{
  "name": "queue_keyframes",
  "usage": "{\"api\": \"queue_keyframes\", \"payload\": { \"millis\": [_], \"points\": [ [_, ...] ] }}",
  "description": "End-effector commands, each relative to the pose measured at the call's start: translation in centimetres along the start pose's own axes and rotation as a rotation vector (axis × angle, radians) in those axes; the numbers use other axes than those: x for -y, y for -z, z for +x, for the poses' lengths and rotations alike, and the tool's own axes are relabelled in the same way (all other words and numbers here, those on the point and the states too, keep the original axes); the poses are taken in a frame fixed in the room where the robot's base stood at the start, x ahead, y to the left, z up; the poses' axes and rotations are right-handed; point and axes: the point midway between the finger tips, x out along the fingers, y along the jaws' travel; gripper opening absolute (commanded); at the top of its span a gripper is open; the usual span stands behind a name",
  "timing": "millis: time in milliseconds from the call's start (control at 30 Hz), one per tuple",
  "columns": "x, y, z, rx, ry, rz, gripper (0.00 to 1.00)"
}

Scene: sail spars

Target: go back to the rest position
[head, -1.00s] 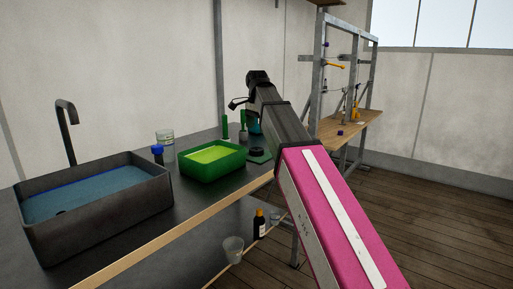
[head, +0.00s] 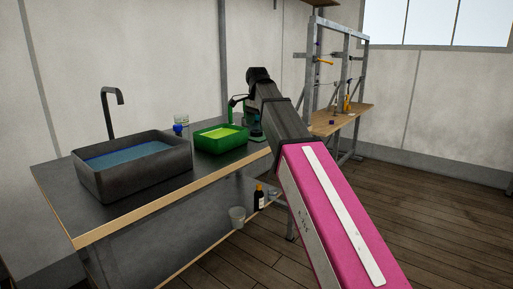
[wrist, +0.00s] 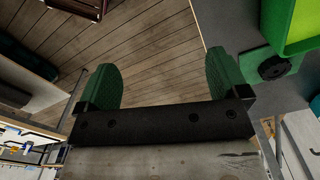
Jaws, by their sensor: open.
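My gripper (wrist: 163,80) shows in the wrist view with its two green fingers wide apart and nothing between them; wooden floor lies beyond them. In the head view my pink and black arm stretches forward from the lower right, and the gripper end by the counter is mostly hidden behind the arm's dark links. The green tray (head: 221,138) with a yellow-green inside stands on the counter just left of the arm. The tray's corner also shows at the upper right of the wrist view (wrist: 290,48), beside a round black piece (wrist: 273,68) on a green base.
The dark counter (head: 60,200) holds a sink (head: 135,180) with blue water and a tap (head: 108,105). A dark bottle (head: 259,200) and a cup (head: 237,217) stand on a low shelf. A wooden workbench (head: 345,118) with a metal frame is behind. Floor at right is clear.

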Motion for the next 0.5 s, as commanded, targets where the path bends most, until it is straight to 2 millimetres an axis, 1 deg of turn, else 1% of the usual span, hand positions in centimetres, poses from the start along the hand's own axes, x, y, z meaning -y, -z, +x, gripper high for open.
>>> {"api": "queue_keyframes", "payload": {
  "millis": [33,167,367,500],
  "points": [
    [-0.1,0.2,0.6,0.0,-0.001,-0.007,0.93],
    [-0.4,0.5,1.8,0.0,-0.001,-0.025,0.93],
    [-0.8,1.1,4.4,0.001,-0.001,-0.065,0.93],
    [-1.3,1.7,6.8,0.001,-0.002,-0.102,0.93]
  ]
}}
